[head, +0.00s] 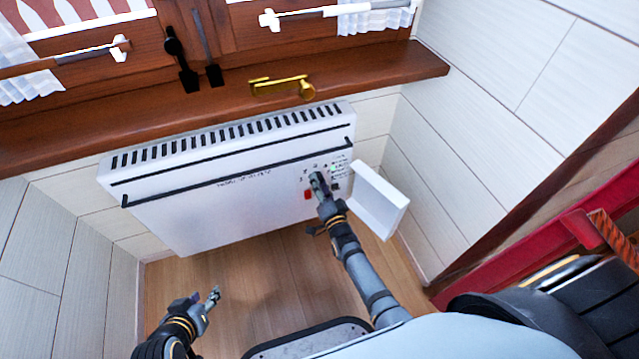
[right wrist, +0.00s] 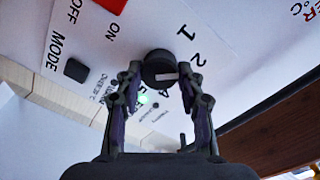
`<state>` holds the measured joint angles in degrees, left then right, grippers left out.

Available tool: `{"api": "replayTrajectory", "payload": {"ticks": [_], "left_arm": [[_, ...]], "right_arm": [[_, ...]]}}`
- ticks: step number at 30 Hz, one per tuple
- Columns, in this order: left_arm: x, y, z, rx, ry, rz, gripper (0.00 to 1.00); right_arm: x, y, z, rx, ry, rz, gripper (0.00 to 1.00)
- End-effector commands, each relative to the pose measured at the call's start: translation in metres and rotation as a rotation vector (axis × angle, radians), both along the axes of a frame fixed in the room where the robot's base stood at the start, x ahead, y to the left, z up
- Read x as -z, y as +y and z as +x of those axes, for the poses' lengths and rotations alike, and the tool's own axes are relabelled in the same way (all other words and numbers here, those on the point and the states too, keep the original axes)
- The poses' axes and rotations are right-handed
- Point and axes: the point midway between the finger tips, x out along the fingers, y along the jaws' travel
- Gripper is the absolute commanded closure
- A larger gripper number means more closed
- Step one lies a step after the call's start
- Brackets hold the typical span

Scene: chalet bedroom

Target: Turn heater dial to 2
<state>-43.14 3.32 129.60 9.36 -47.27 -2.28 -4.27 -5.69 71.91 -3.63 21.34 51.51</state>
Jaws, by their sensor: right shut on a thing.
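The white heater (head: 230,185) hangs under the window sill, with its control panel at its right end. In the right wrist view the dark round dial (right wrist: 158,66) sits on the panel with a "1" and a "2" printed to its right. A pale mark on the dial lies nearly level, pointing roughly right, toward the side of the "2"; its exact setting is unclear. My right gripper (right wrist: 160,78) is shut on the dial, one finger on each side. In the head view this gripper (head: 319,184) covers the dial. My left gripper (head: 206,299) is low, away from the heater, its opening unclear.
A white flap (head: 380,200) stands open right of the panel, close to my right arm. A dark MODE button (right wrist: 75,69) and a red switch (head: 308,195) are near the dial. The wooden sill (head: 400,66) juts out above. Floor (head: 255,285) below is clear.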

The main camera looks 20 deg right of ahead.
Motion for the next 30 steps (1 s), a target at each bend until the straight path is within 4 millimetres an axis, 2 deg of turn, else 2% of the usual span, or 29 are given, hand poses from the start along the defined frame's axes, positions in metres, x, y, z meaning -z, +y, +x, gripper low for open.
{"api": "replayTrajectory", "payload": {"ticks": [12,13,17,18,26,30], "left_arm": [[0.002,0.000,-0.002,0.001,0.009,-0.001,0.60],[0.002,0.000,-0.002,0.001,0.008,-0.001,0.60],[0.002,0.000,-0.002,0.001,0.008,-0.001,0.60],[0.002,0.000,-0.002,0.001,0.008,-0.001,0.60],[0.001,0.000,-0.002,0.001,0.008,-0.001,0.60],[0.002,0.000,-0.002,0.000,0.008,-0.002,0.60]], "right_arm": [[0.002,0.000,-0.001,0.000,0.004,0.003,0.93],[0.002,0.000,-0.001,0.000,0.004,0.003,0.59],[0.001,0.000,-0.001,0.000,0.003,0.003,0.41],[0.001,0.000,-0.001,0.000,0.002,0.003,0.39],[0.000,0.000,-0.001,0.000,0.001,0.003,0.39],[0.001,0.000,-0.013,0.000,0.002,0.004,0.39]]}}
